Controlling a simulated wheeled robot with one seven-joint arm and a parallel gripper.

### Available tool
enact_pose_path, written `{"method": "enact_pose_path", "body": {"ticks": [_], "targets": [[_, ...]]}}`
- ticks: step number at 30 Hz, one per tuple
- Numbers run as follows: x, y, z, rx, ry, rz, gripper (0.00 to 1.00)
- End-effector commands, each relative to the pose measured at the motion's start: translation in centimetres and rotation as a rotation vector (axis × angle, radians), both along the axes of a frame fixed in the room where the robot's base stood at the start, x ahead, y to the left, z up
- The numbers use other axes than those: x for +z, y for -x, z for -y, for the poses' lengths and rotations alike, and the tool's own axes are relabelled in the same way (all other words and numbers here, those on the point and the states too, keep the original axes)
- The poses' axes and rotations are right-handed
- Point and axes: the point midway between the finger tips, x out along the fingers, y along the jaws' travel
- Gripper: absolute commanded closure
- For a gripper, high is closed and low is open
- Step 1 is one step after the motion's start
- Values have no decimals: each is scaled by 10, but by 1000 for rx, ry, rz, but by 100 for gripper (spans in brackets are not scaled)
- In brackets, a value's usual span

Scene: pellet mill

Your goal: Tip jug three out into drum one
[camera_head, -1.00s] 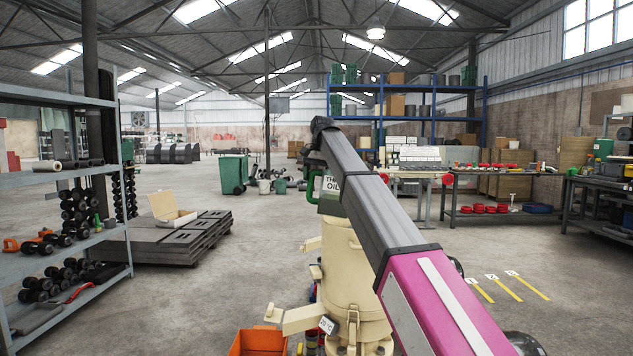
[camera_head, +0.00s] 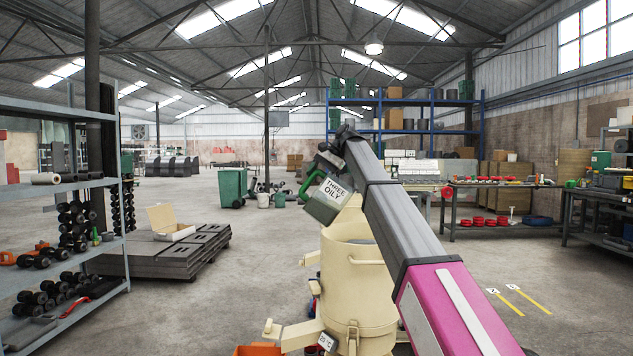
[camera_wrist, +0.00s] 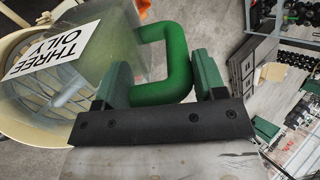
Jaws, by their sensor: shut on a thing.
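Jug three (camera_head: 326,203) is a greyish, see-through jug with a green handle and a white label reading "THREE OILY". It hangs tilted above the open top of a cream drum (camera_head: 352,285). My gripper (camera_wrist: 164,82) is shut on the jug's green handle (camera_wrist: 168,92). In the wrist view the jug (camera_wrist: 105,50) covers part of the drum's mouth, and the drum's cream rim (camera_wrist: 22,128) and a round grid inside show. I see no stream leaving the jug, and its contents cannot be made out. No number on the drum is readable.
An orange bin (camera_head: 258,350) stands at the drum's front left. A stack of dark slabs (camera_head: 165,250) with an open carton and a grey shelf of weights (camera_head: 60,190) are at left. Workbenches (camera_head: 500,185) stand at right. The floor between is open.

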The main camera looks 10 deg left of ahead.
Motion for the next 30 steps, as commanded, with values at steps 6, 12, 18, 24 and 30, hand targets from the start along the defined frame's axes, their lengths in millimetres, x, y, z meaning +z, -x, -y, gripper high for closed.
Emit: {"method": "enact_pose_path", "body": {"ticks": [6, 12, 18, 24, 30], "targets": [[5, -4, 12, -2, -134, -46, 100], [8, -7, 21, -1, -246, -86, 100], [5, -10, 31, 0, -333, -116, 100], [3, -14, 41, 0, -421, -145, 100], [1, -17, 52, -1, -505, -174, 100]]}}
